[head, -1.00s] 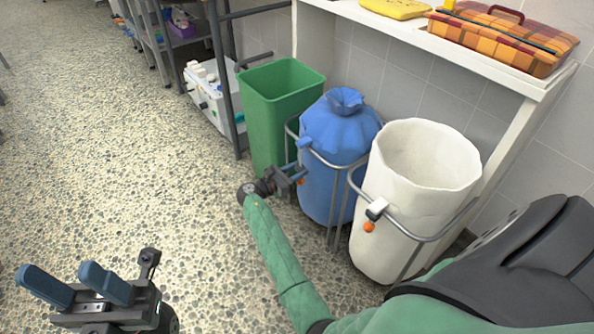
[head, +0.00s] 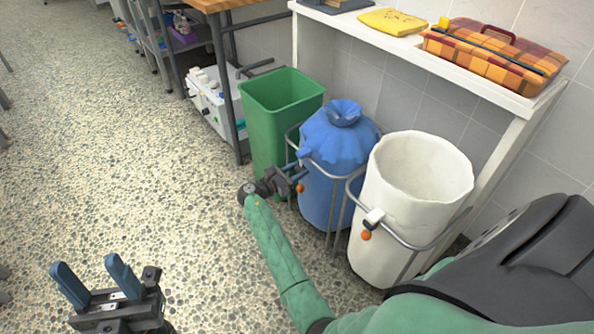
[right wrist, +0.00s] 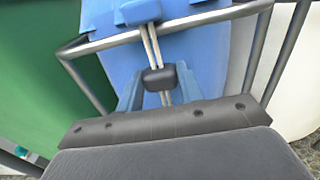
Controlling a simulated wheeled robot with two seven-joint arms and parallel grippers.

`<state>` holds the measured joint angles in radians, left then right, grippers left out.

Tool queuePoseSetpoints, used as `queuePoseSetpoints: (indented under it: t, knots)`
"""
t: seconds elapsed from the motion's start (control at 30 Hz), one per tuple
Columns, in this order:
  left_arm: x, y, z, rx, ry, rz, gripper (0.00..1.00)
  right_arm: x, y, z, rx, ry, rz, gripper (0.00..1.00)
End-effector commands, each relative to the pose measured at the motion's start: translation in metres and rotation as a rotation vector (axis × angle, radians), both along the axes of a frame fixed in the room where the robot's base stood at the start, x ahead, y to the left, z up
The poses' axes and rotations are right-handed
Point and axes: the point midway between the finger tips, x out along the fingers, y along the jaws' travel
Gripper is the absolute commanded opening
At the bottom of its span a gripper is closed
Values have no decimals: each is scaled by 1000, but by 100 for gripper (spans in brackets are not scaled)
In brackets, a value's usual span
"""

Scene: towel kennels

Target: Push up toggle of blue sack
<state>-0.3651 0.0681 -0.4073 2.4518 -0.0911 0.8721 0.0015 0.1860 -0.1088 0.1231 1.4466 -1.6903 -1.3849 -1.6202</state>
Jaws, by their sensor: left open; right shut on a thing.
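The blue sack (head: 338,150) hangs in a metal ring stand, its gathered top closed in a knot. My right gripper (head: 296,178) is at its front left side, below the ring. In the right wrist view, two pale cords run down from a blue tab (right wrist: 142,11) through a dark toggle (right wrist: 160,79). The toggle sits between the blue fingertips of my right gripper (right wrist: 157,92), which is shut on it. An orange bead (head: 300,188) shows just below this gripper in the head view. My left gripper (head: 97,278) is open and empty over the floor at lower left.
A green bin (head: 278,120) stands left of the blue sack and an open white sack (head: 400,205) stands right, in its own ring. A shelf (head: 420,50) above bears a yellow cloth (head: 391,21) and a plaid case (head: 492,55). The floor at left is clear.

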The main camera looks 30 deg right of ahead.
Motion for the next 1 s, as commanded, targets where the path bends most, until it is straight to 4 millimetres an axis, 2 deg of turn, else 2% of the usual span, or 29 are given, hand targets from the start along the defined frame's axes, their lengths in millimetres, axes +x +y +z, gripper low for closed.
queuePoseSetpoints:
  t: [0.03, 0.47, 0.7, 1.0]
  knots:
    - [7, -2, -2, 11, 37, 1, 50, 0, 0, 6, -1, 0, 0, 0]
    - [66, -20, -62, 102, 350, -1, 50, 0, 0, 19, -1, 0, 0, 0]
    - [91, -29, -105, 150, 524, -7, 50, 0, 0, 26, -1, 0, 0, 0]
    - [114, -37, -166, 212, 743, -15, 50, 0, 0, 35, -1, 0, 0, 0]
